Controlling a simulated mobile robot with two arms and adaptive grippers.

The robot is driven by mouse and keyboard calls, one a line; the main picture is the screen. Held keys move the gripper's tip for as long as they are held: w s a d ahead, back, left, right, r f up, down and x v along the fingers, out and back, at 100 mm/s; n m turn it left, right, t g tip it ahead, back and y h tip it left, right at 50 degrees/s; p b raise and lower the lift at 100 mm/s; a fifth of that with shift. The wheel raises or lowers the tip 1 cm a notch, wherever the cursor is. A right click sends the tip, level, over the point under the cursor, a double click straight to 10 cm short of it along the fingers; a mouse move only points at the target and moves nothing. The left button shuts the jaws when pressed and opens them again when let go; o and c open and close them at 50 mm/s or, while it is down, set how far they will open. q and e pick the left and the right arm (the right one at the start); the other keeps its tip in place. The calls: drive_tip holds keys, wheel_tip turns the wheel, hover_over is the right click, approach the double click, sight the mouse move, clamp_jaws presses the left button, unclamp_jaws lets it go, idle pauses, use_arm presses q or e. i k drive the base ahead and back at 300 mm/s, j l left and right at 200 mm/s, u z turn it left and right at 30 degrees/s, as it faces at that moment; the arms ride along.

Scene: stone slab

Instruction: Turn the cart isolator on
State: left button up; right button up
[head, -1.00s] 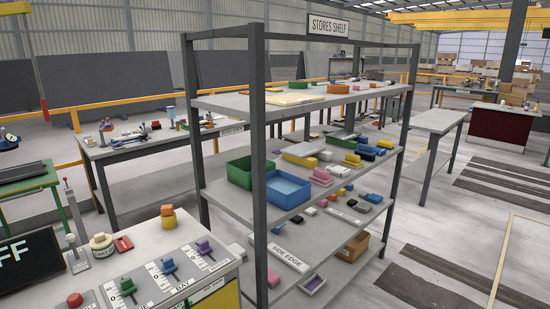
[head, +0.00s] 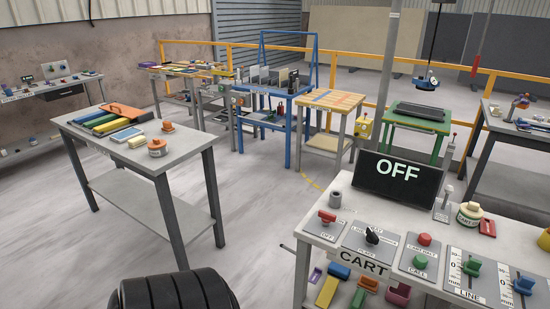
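A grey bench with a CART sign (head: 364,264) stands at the lower right. Near its left end a red-handled switch (head: 327,216) sits on a grey plate with a label below it that reads OFF; it looks like the isolator. A black display (head: 397,176) behind it shows OFF in white letters. Beside the switch is a plate with a black selector knob (head: 373,236), then a plate with a red button (head: 425,239) and a green button (head: 420,262). Neither gripper shows in the head view.
Blue and green sliders stand farther right on the CART bench. A separate grey bench (head: 180,155) with coloured items is at the left. Open floor (head: 255,215) lies between the two benches. Coloured blocks sit below the CART bench top.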

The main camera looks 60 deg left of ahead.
sight(327, 218)
drive_tip(key=j+u, duration=0.1)
drive_tip(key=u, duration=1.4)
drive_tip(key=k+j, duration=0.05)
drive_tip(key=j, duration=0.05)
